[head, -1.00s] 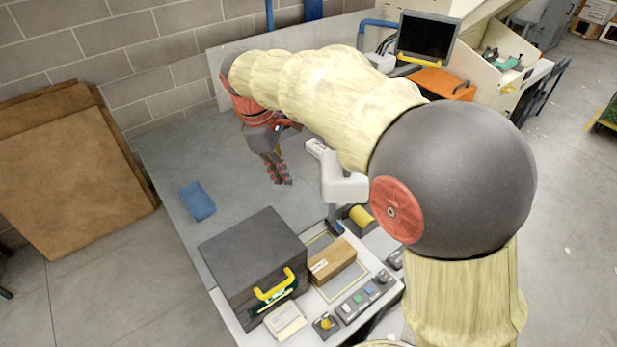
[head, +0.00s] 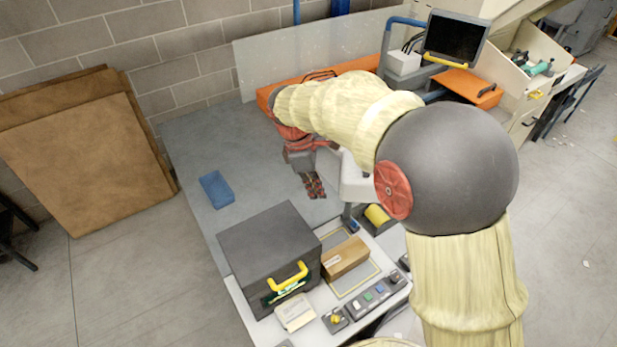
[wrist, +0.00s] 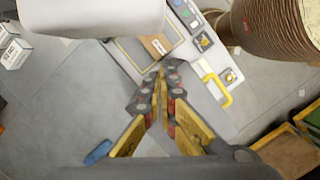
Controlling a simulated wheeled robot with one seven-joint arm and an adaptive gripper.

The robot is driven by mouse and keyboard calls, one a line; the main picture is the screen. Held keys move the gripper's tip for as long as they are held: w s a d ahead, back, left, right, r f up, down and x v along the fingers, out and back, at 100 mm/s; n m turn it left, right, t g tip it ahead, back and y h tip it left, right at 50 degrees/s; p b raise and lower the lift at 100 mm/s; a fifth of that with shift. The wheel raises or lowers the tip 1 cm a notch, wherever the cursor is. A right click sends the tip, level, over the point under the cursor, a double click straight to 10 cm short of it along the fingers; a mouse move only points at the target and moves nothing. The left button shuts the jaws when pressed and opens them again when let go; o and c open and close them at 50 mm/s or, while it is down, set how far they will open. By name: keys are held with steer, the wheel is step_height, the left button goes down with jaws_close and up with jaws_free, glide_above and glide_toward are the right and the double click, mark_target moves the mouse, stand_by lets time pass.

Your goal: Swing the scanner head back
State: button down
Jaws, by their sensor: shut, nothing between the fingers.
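The scanner head (head: 357,178) is a pale grey-white block on a post beside the marked work area, partly hidden behind my arm in the head view. A large pale rounded body, apparently the same head, fills the top left of the wrist view (wrist: 90,15). My gripper (head: 315,188) is shut and empty, pointing down just left of the scanner head. In the wrist view its fingertips (wrist: 160,72) meet below and right of the pale body. I cannot tell whether they touch it.
A dark case with a yellow handle (head: 268,245), a cardboard box (head: 345,257) and a button panel (head: 368,297) stand in front. A monitor (head: 455,37) stands behind.

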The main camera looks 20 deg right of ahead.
steer(key=shift+s+d+r, duration=0.1)
steer(key=shift+s+d, duration=0.15)
steer(key=shift+d, duration=0.4)
steer(key=shift+s+d+r, duration=0.1)
steer(key=shift+s+d, duration=0.1)
steer(key=shift+d, duration=0.45)
steer(key=shift+s+d, duration=0.1)
